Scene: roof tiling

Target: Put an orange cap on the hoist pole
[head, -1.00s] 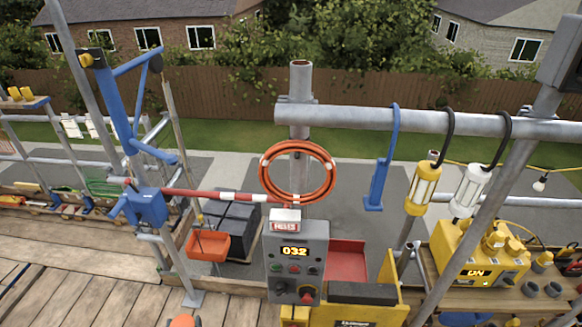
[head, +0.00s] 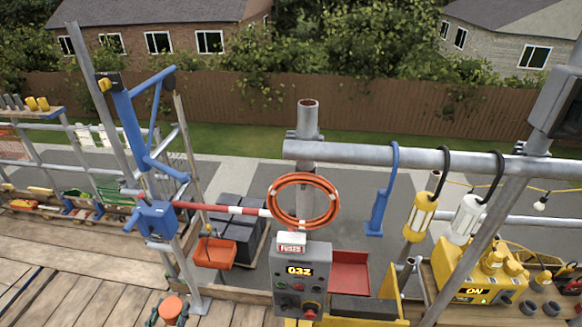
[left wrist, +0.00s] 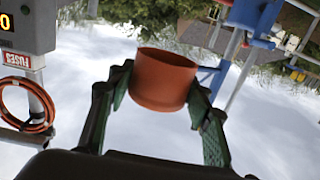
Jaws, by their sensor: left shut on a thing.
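My left gripper (head: 168,312) is low in the head view, in front of the plank deck. It is shut on an orange cap (head: 173,305). In the left wrist view the cap (left wrist: 162,82) sits between the two green fingers, one on each side of its wall. The grey hoist pole (head: 88,65) rises at the left of the head view, with the blue hoist (head: 130,125) beside it. The pole's top is uncovered, well above and left of my gripper. My right gripper is not in view.
A grey control box (head: 300,280) stands right of my left gripper, below a coiled orange hose (head: 303,200). A red-and-white bar (head: 225,209) and an orange bucket (head: 214,252) are above the gripper in the picture. A horizontal pipe (head: 400,156) crosses at right.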

